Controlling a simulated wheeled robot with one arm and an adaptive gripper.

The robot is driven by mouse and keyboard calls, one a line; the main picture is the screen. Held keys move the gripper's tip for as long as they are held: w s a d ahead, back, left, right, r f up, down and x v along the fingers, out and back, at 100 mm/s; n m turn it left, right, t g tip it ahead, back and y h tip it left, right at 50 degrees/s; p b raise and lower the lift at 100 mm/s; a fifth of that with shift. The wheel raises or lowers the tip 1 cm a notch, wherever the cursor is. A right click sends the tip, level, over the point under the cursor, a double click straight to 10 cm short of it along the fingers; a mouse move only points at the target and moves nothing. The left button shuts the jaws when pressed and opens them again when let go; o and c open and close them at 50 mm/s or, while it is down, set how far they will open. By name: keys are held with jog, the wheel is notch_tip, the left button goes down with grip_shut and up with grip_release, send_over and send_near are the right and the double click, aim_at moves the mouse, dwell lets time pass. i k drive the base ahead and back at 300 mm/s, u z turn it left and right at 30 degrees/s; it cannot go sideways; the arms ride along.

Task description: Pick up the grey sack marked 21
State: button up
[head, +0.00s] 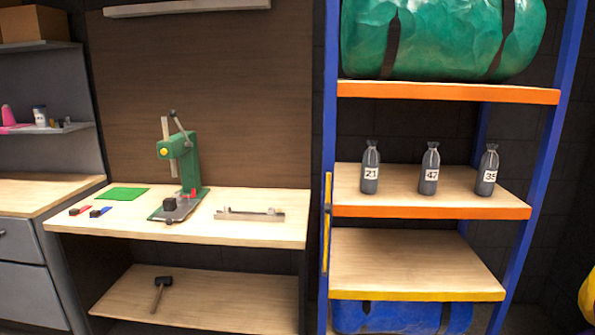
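The grey sack marked 21 (370,185) stands upright on the middle shelf (400,206) of the blue and orange rack. It is the leftmost of three similar small grey sacks, each with a tied top and a white number label. The sack marked 47 (429,186) stands to its right, and the sack marked 35 (487,188) stands further right. The three sacks are apart from each other. My gripper is not in view.
Blue rack posts (330,130) flank the shelves. A large green bundle (440,40) lies on the shelf above. The shelf below (400,265) is bare, with a blue bundle (400,317) underneath. Left is a workbench (270,232) with a green press (183,160).

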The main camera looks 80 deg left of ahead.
aim_at(370, 169)
jog(key=u, duration=2.35)
